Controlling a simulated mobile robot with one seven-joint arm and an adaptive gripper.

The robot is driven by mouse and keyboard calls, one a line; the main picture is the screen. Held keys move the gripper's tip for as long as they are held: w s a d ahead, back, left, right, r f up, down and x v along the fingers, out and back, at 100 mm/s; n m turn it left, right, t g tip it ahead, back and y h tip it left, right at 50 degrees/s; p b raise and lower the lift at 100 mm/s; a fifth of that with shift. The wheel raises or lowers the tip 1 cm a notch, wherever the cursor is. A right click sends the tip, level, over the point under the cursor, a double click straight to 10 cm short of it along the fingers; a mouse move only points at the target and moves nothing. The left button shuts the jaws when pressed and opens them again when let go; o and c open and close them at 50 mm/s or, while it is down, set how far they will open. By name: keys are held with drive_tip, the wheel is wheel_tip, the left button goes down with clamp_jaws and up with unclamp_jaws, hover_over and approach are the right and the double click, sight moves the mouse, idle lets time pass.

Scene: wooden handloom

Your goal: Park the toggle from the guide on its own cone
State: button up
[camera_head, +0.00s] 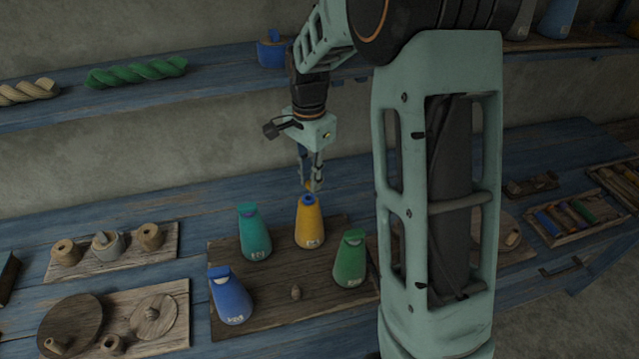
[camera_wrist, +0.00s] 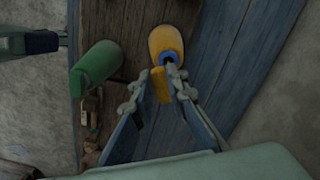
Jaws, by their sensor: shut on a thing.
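My gripper (camera_head: 311,183) is just above the top of the yellow cone (camera_head: 309,226). It is shut on a small yellow toggle, which shows between the fingertips in the wrist view (camera_wrist: 161,86). In the wrist view my gripper (camera_wrist: 162,92) holds the toggle beside the cone's blue top ring (camera_wrist: 170,59); whether they touch I cannot tell. The yellow cone also shows in the wrist view (camera_wrist: 165,40) and stands upright. The guide cannot be made out.
A teal cone (camera_head: 254,236), a blue cone (camera_head: 231,299) and a green cone (camera_head: 349,264) stand around it on a wooden board (camera_head: 270,318). A small wooden knob (camera_head: 296,293) is at the board's front. Wooden spools (camera_head: 150,237) stand at left, a tray of coloured rods (camera_head: 566,221) at right.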

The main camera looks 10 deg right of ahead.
sight(305, 200)
drive_tip(key=shift+w+a, duration=0.35)
drive_tip(key=shift+a, duration=0.35)
drive_tip(key=shift+f, duration=0.15)
drive_tip(key=shift+f+b, duration=1.65)
drive_tip(key=shift+f, duration=0.6)
drive_tip(key=o, duration=0.8)
drive_tip(key=shift+r, duration=0.1)
wheel_tip(305, 200, up, 12)
drive_tip(key=shift+f, duration=0.1)
